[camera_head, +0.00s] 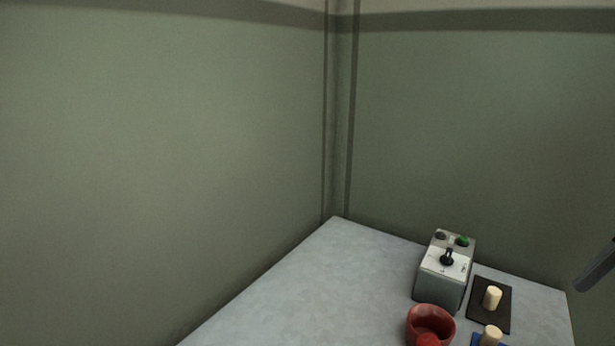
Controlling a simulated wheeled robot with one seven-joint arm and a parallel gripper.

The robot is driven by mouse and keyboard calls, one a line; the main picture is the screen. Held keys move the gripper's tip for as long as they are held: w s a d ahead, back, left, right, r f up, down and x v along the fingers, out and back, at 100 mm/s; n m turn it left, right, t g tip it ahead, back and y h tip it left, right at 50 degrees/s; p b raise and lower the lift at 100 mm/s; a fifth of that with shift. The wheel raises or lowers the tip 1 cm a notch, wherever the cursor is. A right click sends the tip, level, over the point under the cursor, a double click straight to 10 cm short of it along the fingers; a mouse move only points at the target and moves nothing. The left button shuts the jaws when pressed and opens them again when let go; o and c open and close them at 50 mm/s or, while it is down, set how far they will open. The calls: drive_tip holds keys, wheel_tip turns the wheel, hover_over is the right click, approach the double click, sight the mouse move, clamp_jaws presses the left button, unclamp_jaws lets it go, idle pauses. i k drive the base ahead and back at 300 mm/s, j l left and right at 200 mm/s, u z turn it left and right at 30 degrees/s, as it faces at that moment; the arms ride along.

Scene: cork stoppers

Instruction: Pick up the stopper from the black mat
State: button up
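The black mat (482,316) lies at the right of the table. A pale, upright cylindrical stopper (492,297) stands on it, near its middle. A second pale stopper (491,335) stands on a blue mat (475,340) just in front, cut by the bottom edge. A grey part of my arm (597,268) enters at the right edge, above and to the right of the black mat and apart from it. I cannot make out the fingertips or anything held there.
A grey box (441,279) with a black knob and a green button stands directly left of the black mat. A red bowl (418,316) with a red item (428,340) stands in front of the box. The table (330,285) is clear to the left. Walls close in behind.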

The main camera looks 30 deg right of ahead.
sight(493, 295)
drive_tip(key=k, duration=1)
